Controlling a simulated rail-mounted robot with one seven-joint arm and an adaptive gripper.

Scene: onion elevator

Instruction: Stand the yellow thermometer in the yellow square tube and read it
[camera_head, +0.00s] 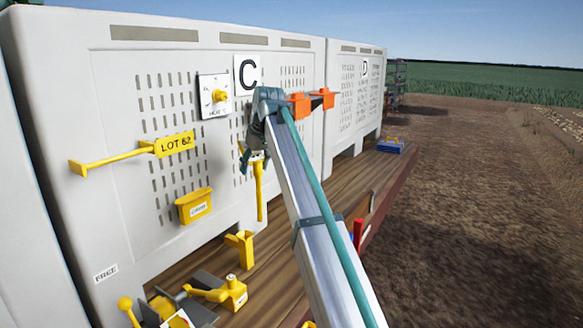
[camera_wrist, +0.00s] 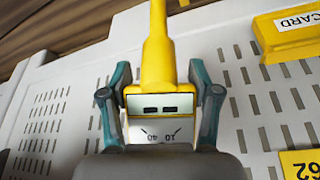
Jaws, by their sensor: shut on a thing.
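My gripper (camera_head: 250,152) is shut on the yellow thermometer (camera_head: 259,195) and holds it in front of crate C, stem down and roughly upright. In the wrist view the fingers of my gripper (camera_wrist: 160,88) close on both sides of the thermometer's head (camera_wrist: 157,42); its white scale face shows "10" and "40", and the pointer is not clear. A short yellow piece with a notched top (camera_head: 240,248) stands on the wooden deck below the stem, apart from it. It may be the square tube; I cannot tell for sure.
Yellow and grey tools (camera_head: 225,294) lie on the deck (camera_head: 275,268) at the front. Crate D (camera_head: 352,95) stands beyond.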

